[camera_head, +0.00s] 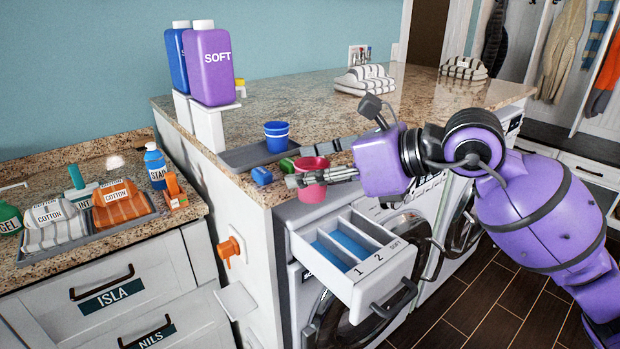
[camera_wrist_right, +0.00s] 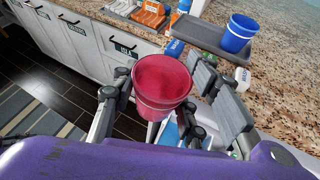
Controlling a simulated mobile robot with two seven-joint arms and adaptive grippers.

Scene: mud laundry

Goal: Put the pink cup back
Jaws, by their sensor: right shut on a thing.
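The pink cup (camera_head: 312,190) is held near the counter's front corner, above and behind the open detergent drawer (camera_head: 368,287). My right gripper (camera_head: 314,175) is shut on it, with fingers on both sides. In the right wrist view the pink cup (camera_wrist_right: 162,84) sits between the fingers, its open top facing the camera; no contents can be made out. A grey tray (camera_head: 240,157) lies on the counter behind the gripper, with a blue cup (camera_head: 277,138) on it. The blue cup (camera_wrist_right: 238,33) also stands on the tray in the wrist view. My left gripper is out of view.
Small blue (camera_head: 262,176) and green (camera_head: 287,165) items lie by the tray's front edge. A purple SOFT bottle (camera_head: 210,72) and a blue bottle (camera_head: 177,60) stand on raised stands at left. Folded striped towels (camera_head: 364,80) lie at the back. The counter's middle is clear.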

